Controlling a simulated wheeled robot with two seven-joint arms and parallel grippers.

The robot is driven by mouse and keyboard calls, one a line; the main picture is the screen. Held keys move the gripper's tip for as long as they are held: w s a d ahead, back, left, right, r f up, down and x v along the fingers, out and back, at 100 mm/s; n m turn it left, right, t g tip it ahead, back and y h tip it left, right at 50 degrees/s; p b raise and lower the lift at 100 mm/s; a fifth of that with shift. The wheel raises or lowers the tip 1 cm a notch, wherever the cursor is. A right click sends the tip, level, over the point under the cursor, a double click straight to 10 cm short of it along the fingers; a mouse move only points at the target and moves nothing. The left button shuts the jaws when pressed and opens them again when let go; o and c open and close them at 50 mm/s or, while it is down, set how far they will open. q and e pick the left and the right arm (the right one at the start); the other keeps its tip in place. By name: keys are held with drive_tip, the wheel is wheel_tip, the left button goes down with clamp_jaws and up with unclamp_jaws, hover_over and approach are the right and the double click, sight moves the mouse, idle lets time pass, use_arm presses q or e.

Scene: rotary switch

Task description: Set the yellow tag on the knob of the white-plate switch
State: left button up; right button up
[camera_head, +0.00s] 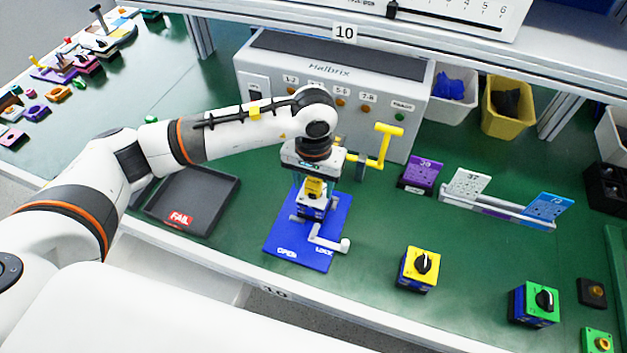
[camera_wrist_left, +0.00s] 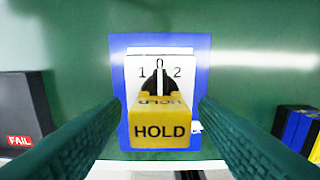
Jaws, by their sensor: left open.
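The white-plate switch (camera_wrist_left: 190,66) stands on a blue fixture mat (camera_head: 337,214), and its plate reads 1, 0 and 2. The yellow tag (camera_wrist_left: 160,131), marked HOLD, sits at the black knob (camera_wrist_left: 150,84); the knob's upper part shows behind it, pointing towards 0. The tag covers the lower part of the plate. It also shows in the head view (camera_head: 314,187). My left gripper (camera_head: 312,188) is over the switch. Its green fingers are open, one on each side of the tag, with gaps. My right gripper is not in view.
A clamp lever (camera_head: 330,243) is at the mat's front. A black FAIL tray (camera_head: 195,200) lies left. A yellow-plate switch (camera_head: 420,268) and green-plate switch (camera_head: 537,303) stand right. A yellow T-handle (camera_head: 385,145) and grey box (camera_head: 333,85) are behind. Green table is clear between them.

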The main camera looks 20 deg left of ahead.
use_arm(q)
drive_tip(key=shift+r, duration=0.1)
wheel_tip(320, 180, up, 12)
drive_tip(key=b, duration=0.2)
drive_tip(key=shift+b, duration=0.3)
wheel_tip(320, 180, up, 9)
drive_tip(key=p, duration=0.3)
hover_over(314, 181)
drive_tip(key=shift+s, duration=0.1)
idle(0.6)
